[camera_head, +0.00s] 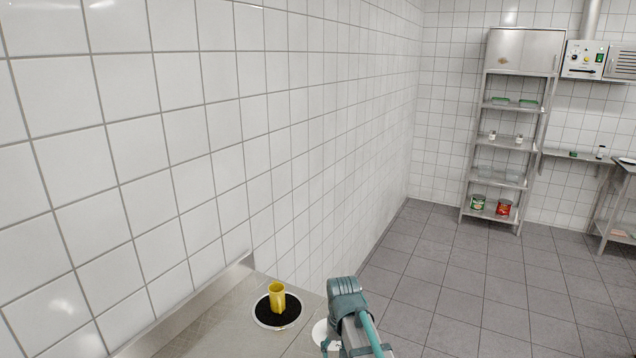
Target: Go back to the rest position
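Part of my arm (350,318) shows at the bottom centre, teal and grey, over the right end of the metal counter. My gripper cannot be made out in this view, so its fingers and anything in them are hidden. A yellow cup-like object (277,298) stands upright on a round black surface with a pale rim (278,322), left of my arm. The arm is apart from the yellow object in the picture.
The metal counter (215,325) runs along the tiled wall (200,150) on the left. A metal shelf unit (507,130) with cans and small jars stands at the back right. A wall shelf (580,156) is beside it. The grey floor (460,275) between is clear.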

